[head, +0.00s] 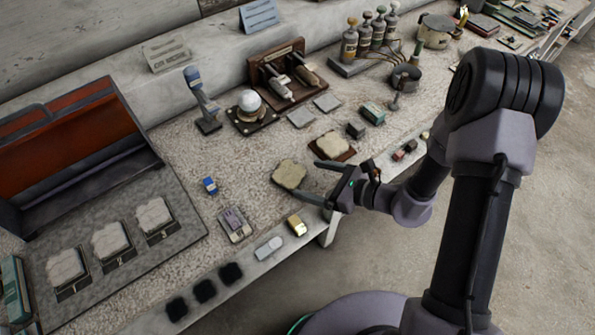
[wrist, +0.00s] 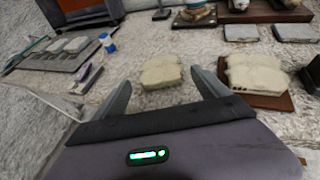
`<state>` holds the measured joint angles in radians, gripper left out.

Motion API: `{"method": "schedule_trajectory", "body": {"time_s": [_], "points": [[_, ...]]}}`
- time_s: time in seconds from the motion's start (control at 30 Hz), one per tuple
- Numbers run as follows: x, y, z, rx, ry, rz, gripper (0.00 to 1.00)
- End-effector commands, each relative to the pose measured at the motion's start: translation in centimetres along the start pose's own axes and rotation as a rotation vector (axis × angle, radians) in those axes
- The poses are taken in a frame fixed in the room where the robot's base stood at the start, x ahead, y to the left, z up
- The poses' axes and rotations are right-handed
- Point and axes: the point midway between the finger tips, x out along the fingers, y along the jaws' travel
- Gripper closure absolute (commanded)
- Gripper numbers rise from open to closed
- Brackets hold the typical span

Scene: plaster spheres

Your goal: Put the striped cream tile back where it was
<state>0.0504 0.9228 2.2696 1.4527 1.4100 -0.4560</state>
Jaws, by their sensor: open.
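A cream, bread-slice-shaped tile (head: 289,174) lies flat on the speckled bench, just beyond my fingertips. In the wrist view this tile (wrist: 161,73) sits ahead of and between the fingers, apart from them. Stripes are not clear on it. My gripper (head: 310,181) is open and empty, low over the bench's front part; both fingers also show in the wrist view (wrist: 160,88). A second similar cream tile (head: 331,144) rests on a brown board, to the right in the wrist view (wrist: 256,72). Three more pale tiles (head: 109,240) stand in a row on a grey slab at left.
A red-backed dark case (head: 75,140) stands behind the grey slab (head: 185,228). A white sphere on a dark base (head: 250,103), a blue bottle (head: 210,185), a purple device (head: 235,223) and a yellow block (head: 297,225) surround the nearer tile. Bare bench lies left of it.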

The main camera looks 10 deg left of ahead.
Motion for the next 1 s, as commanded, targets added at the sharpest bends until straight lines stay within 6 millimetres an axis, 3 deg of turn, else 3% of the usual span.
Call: {"method": "schedule_trajectory", "body": {"time_s": [0.1, 0.2, 0.43, 0.53, 0.63, 0.73, 0.83, 1.0], "points": [[-3.0, -0.1, 0.2, 0.003, 0.000, -0.004, 0.15], [-4.6, -0.1, 0.2, 0.002, 0.000, -0.003, 0.15], [-5.5, 0.1, 0.1, -0.004, 0.000, 0.003, 0.15], [-6.2, 0.6, 2.6, -0.092, 0.007, 0.050, 0.15], [-8.4, 2.9, 7.7, -0.321, 0.053, 0.174, 0.15], [-12.0, 6.4, 11.9, -0.627, 0.173, 0.309, 0.15], [-16.5, 9.2, 14.2, -0.952, 0.360, 0.399, 0.15], [-24.3, 10.4, 16.2, -1.413, 0.735, 0.403, 0.15]]}}
